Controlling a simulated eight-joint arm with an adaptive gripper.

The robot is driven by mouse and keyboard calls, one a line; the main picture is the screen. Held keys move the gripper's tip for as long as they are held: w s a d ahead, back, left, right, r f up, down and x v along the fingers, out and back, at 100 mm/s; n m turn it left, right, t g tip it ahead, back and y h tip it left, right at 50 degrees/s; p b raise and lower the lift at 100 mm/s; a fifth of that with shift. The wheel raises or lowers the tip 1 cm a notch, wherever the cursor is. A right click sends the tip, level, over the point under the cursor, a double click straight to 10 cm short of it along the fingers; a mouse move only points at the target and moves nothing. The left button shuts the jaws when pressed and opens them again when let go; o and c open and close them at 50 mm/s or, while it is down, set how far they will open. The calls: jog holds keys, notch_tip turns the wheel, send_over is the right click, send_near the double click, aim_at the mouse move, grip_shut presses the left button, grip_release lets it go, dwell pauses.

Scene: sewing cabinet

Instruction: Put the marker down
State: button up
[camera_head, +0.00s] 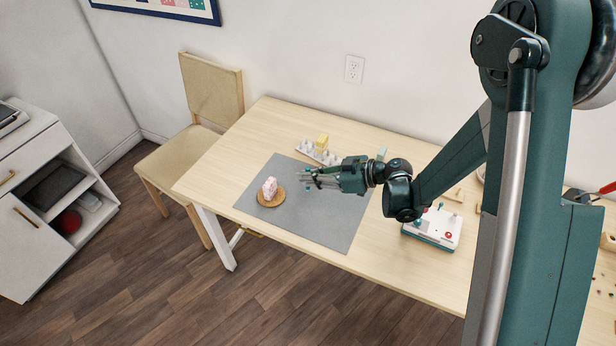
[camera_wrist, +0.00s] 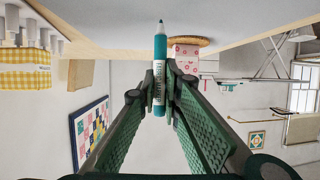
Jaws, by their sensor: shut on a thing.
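My gripper (camera_head: 309,177) is shut on a teal and white marker (camera_wrist: 159,65) with a dark tip. It holds the marker over the grey mat (camera_head: 325,225); the exact height above the mat is hard to judge. In the wrist view the marker stands between the two fingertips (camera_wrist: 160,88), its tip toward the top of the picture, where the mat is (camera_wrist: 120,12). In the head view the marker is mostly hidden by the fingers.
A pink and white patterned object (camera_head: 269,187) stands on a round brown coaster (camera_head: 272,202) left of my gripper. A white rack (camera_head: 309,150) and a yellow checked block (camera_head: 322,142) are behind. A control box (camera_head: 434,226) is at right. The mat's front is clear.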

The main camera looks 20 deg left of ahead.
jog(key=shift+f, duration=0.15)
jog(key=o, duration=0.7)
jog(key=shift+c, duration=0.2)
jog(key=shift+r, duration=0.2)
jog(key=p+v, duration=0.1)
jog(key=v, duration=1.1)
jog(key=shift+p, duration=0.35)
jog(key=shift+f, duration=0.1)
